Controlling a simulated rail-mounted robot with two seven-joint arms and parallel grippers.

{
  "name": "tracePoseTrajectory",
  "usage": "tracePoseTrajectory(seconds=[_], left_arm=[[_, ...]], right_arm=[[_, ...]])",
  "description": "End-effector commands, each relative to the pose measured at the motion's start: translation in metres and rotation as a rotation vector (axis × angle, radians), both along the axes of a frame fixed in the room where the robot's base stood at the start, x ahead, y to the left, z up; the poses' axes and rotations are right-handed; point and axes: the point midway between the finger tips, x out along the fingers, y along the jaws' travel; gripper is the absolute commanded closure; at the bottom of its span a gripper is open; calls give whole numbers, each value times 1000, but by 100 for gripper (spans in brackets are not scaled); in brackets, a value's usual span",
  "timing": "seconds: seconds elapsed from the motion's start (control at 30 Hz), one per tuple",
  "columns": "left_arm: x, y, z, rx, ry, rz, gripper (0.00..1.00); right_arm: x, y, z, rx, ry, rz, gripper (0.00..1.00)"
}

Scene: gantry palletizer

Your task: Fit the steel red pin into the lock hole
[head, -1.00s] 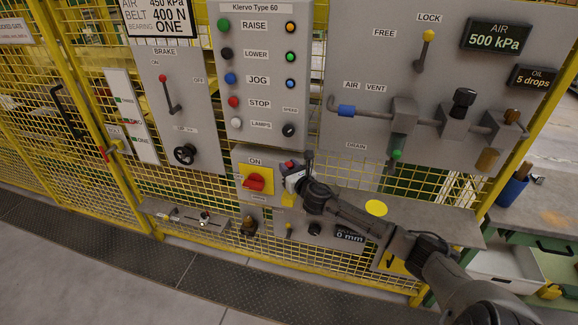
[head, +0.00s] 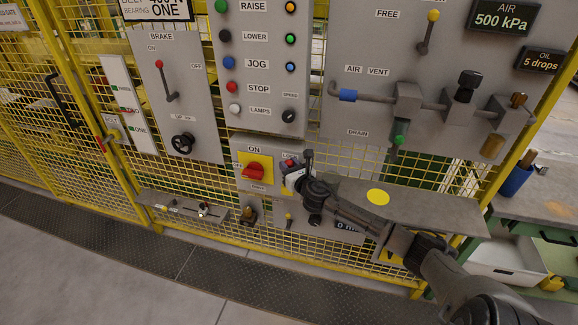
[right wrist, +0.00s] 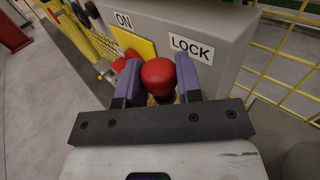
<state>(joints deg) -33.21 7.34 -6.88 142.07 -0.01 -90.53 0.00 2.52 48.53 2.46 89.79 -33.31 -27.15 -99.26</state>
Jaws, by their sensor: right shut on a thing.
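The red pin (right wrist: 158,76) shows its rounded red head between the two fingers of my right gripper (right wrist: 158,84) in the right wrist view. The gripper is shut on it. In the head view, my right gripper (head: 292,178) is at the right side of the grey switch box, and the red pin head (head: 290,162) shows just above it. The box (right wrist: 215,25) carries a LOCK label (right wrist: 191,48) close beyond the pin. The lock hole is hidden, and I cannot tell whether the pin's tip is in it. My left gripper is not in view.
A red rotary switch (head: 254,172) on a yellow plate sits left of the gripper. A grey shelf (head: 420,208) with a yellow disc lies to the right. The air pipework (head: 440,108) is above. Yellow mesh fence stands behind the panels.

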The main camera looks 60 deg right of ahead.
Motion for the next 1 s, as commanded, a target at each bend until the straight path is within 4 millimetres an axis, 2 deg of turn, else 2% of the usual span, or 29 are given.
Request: tracePoseTrajectory(seconds=[1.0], left_arm=[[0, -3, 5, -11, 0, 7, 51]], right_arm=[[0, 0, 0, 0, -1, 0, 93]])
